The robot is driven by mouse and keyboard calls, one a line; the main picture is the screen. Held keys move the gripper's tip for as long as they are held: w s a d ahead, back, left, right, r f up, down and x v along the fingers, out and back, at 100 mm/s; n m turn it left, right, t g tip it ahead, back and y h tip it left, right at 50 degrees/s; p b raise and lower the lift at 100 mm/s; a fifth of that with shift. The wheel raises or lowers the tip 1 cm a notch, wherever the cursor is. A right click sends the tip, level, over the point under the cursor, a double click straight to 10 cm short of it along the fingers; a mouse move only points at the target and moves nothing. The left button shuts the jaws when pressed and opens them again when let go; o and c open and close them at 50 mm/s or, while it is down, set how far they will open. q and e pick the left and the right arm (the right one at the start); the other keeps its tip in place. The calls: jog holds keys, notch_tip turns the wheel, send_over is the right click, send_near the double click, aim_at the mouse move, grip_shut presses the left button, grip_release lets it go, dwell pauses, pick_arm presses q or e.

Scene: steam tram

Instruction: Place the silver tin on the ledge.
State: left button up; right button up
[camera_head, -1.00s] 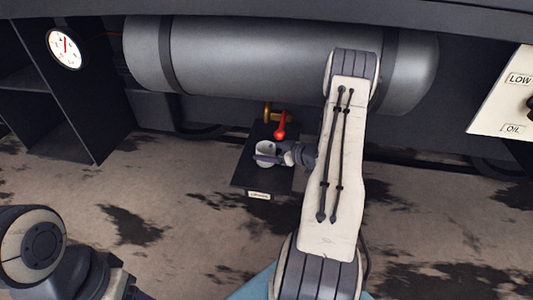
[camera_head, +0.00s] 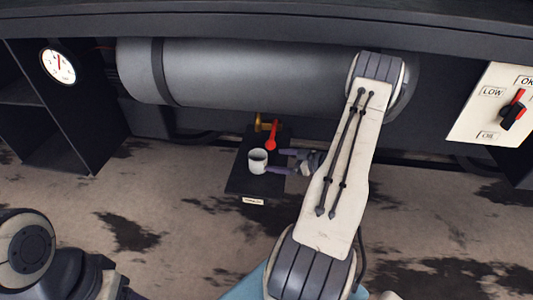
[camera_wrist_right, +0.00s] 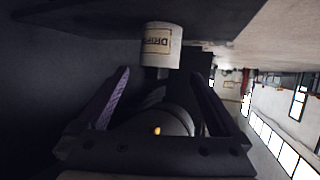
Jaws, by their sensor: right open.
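The silver tin (camera_head: 258,160), a small pale cylinder, stands upright on the dark ledge (camera_head: 236,185), which carries a small label on its front edge. My right gripper (camera_head: 279,161) is open just to the right of the tin, its fingers pointing at it and clear of it. In the right wrist view the tin (camera_wrist_right: 160,45) shows a printed label and sits beyond the spread fingertips (camera_wrist_right: 160,73). My left arm shows at the lower left; its gripper is out of the picture.
A red-handled tap (camera_head: 272,135) with brass fittings is just behind the tin, under a big grey cylinder (camera_head: 240,72). A gauge (camera_head: 58,67) is at the left, a control panel (camera_head: 492,105) at the right. The stained floor is clear in front.

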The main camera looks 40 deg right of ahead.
jog(key=v, duration=0.3)
jog(key=shift+s+p, duration=0.1)
jog(key=shift+p, duration=0.3)
jog(key=shift+a, duration=0.1)
